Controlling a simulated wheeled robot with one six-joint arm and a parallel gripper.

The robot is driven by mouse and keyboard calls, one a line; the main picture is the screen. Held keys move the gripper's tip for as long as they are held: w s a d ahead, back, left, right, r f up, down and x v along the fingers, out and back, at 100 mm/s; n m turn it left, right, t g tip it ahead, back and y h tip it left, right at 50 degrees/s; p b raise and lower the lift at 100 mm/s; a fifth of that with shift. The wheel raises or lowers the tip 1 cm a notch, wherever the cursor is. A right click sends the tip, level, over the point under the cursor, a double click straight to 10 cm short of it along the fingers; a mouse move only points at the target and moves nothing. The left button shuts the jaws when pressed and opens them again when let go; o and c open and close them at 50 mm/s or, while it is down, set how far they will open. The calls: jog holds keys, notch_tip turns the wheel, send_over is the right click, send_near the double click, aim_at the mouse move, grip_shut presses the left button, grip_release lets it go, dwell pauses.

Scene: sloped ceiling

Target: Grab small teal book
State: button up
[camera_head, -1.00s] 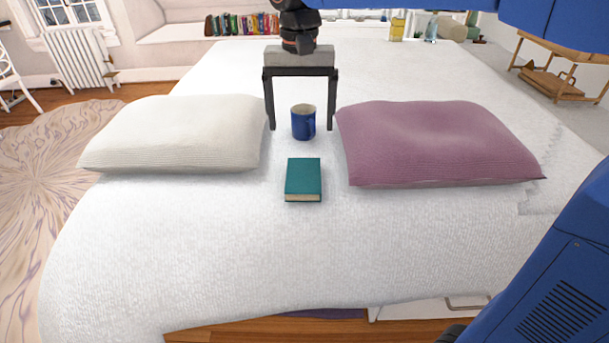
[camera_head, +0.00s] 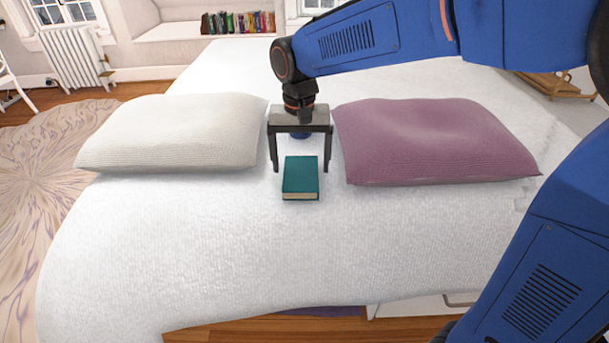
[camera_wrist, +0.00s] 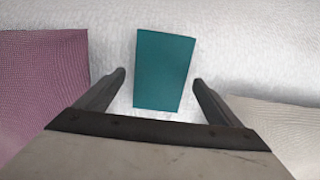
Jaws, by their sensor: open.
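The small teal book (camera_head: 301,175) lies flat on the white bed between two pillows. It also shows in the wrist view (camera_wrist: 163,68), its near end between my fingertips and the rest reaching beyond them. My gripper (camera_head: 302,170) is open and empty, pointing down, with one finger on each side of the book's far part in the head view. In the wrist view my gripper (camera_wrist: 158,78) has gaps on both sides of the book. I cannot tell the exact height of the fingertips above the bed.
A white pillow (camera_head: 175,133) lies left and a purple pillow (camera_head: 430,142) right of my gripper. The bed (camera_head: 260,250) in front of the book is clear. A row of books (camera_head: 238,22) stands at the back.

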jog(key=shift+f, duration=1.2)
jog(key=c, duration=1.2)
